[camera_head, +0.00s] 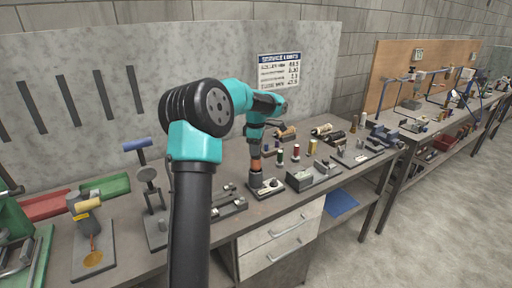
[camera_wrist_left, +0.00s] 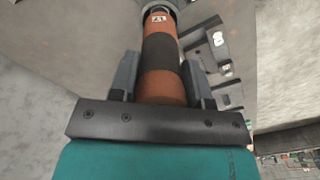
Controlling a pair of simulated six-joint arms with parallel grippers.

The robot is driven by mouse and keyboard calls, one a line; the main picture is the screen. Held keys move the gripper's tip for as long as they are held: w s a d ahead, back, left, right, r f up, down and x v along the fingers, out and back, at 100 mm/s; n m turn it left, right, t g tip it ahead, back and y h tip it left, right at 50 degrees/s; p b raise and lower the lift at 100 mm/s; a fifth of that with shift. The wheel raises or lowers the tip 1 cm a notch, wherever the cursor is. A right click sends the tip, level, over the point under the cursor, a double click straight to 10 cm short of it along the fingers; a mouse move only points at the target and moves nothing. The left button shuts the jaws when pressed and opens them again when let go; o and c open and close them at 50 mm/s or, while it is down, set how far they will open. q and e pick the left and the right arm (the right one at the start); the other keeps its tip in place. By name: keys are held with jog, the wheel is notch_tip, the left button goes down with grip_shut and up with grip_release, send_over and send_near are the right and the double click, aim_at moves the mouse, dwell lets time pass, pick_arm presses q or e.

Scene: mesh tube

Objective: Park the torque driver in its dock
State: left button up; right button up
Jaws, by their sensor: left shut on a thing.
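The torque driver (camera_head: 256,166) is an orange cylinder with a black band, upright or nearly so in the head view. My left gripper (camera_head: 256,153) is shut around it from above. In the left wrist view the driver (camera_wrist_left: 160,55) runs between the two fingers of the left gripper (camera_wrist_left: 160,85), with a small white label near its far end. That end meets a grey round collar (camera_wrist_left: 172,5). In the head view a dark base block (camera_head: 267,188), apparently the dock, lies directly under the driver. I cannot tell whether the driver is fully seated. My right gripper is not seen.
A grey fixture (camera_head: 314,175) stands just right of the base block, and a low rack (camera_head: 228,205) lies to its left. Several small spools and bottles stand behind. A stand with a blue handle (camera_head: 137,144) and a red tray (camera_head: 45,206) are at the left.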

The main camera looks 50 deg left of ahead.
pick_arm(q)
jog(key=shift+f, duration=1.3)
dwell(1.8)
jog(key=o, duration=1.2)
jog(key=shift+f, duration=0.1)
notch_tip(320, 180, up, 18)
jog(key=shift+f, duration=0.25)
